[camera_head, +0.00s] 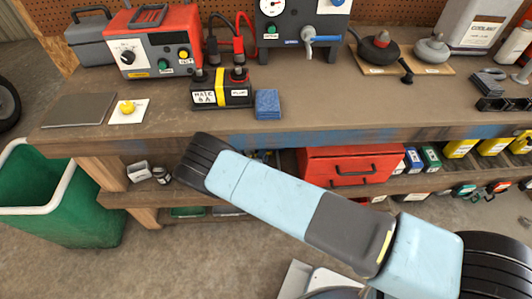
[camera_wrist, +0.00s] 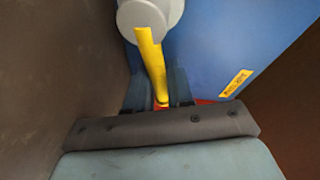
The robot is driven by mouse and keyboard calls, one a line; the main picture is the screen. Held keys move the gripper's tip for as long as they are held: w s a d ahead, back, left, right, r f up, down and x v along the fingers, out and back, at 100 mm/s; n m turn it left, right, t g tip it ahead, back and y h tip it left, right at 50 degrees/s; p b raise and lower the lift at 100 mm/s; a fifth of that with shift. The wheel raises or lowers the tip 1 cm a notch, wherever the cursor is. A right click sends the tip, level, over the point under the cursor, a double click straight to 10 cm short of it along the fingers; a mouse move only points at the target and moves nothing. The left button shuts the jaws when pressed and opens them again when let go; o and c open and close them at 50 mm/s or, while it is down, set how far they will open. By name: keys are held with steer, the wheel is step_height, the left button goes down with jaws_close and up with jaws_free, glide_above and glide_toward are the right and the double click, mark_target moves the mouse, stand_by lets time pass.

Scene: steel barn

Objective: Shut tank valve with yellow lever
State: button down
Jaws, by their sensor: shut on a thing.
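In the wrist view the yellow lever (camera_wrist: 151,60) hangs down from a round pale grey valve (camera_wrist: 147,14) in front of a blue tank (camera_wrist: 225,50). The lever leans slightly, its lower end to the right. My gripper (camera_wrist: 160,82) is shut on the lower part of the lever, one dark finger on each side.
A red toolbox (camera_head: 350,165) stands on the shelf below. A green bin (camera_head: 50,195) is at the left. A brown panel (camera_wrist: 55,60) stands close left in the wrist view.

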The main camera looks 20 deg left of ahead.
steer(key=shift+w+d, duration=0.15)
steer(key=shift+d, duration=0.05)
steer(key=c, duration=1.4)
jaws_free()
steer(key=shift+a, duration=0.1)
steer(key=s, duration=0.4)
steer(key=s+d+r, duration=0.1)
steer(key=s, duration=0.4)
steer(key=s+d, duration=0.1)
steer(key=s, duration=0.3)
steer(key=shift+s+r, duration=0.3)
steer(key=shift+s, duration=0.1)
